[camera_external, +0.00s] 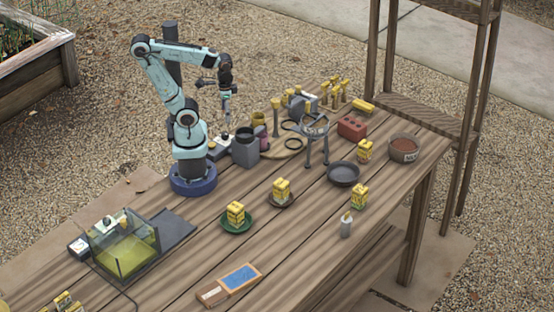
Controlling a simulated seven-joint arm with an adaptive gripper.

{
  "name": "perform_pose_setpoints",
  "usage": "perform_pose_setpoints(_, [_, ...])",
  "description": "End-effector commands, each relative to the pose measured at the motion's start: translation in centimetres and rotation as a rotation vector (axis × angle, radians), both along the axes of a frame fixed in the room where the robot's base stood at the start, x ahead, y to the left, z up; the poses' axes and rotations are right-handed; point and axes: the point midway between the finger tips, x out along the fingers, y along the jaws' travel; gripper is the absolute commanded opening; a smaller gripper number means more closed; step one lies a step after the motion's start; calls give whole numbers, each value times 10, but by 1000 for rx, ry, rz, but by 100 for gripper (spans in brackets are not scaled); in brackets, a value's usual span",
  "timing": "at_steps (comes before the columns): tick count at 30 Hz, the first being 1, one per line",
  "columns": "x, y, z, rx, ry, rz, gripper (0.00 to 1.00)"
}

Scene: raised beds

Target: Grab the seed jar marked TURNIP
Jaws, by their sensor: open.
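Several small yellow labelled containers stand on the wooden table. One (235,213) is on a green saucer, one (281,189) is on a dark saucer, and two stand toward the right, a nearer one (360,196) and a farther one (365,150). More yellow pieces (66,302) are cut off at the lower left. Their lettering is too small to read, so I cannot tell which is marked TURNIP, or whether they are the seed jars.
A grey container (245,150), a ring stand (314,130), a dark bowl (343,174), a brown pot (403,148) and a red brick (352,127) crowd the far half. A glass-sided box (125,255) stands front left. A white bottle (346,225) stands near the front edge.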

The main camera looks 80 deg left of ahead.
Motion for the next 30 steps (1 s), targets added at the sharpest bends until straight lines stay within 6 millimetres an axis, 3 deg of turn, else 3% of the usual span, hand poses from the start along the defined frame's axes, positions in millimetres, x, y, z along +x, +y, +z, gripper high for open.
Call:
perform_pose_setpoints(2, [0, 0, 0, 0, 0, 0, 69])
perform_pose_setpoints(4, [0, 0, 0, 0, 0, 0, 78])
perform_pose_setpoints(14, [0, 0, 0, 0, -2, 18, 78])
perform_pose_setpoints(17, [9, 1, 0, 3, -55, 97, 78])
perform_pose_setpoints(20, [56, 2, 32, -18, -263, 223, 78])
perform_pose_setpoints(24, [138, 10, 84, -82, -496, 399, 78])
perform_pose_setpoints(30, [258, 26, 122, -156, -693, 591, 78])
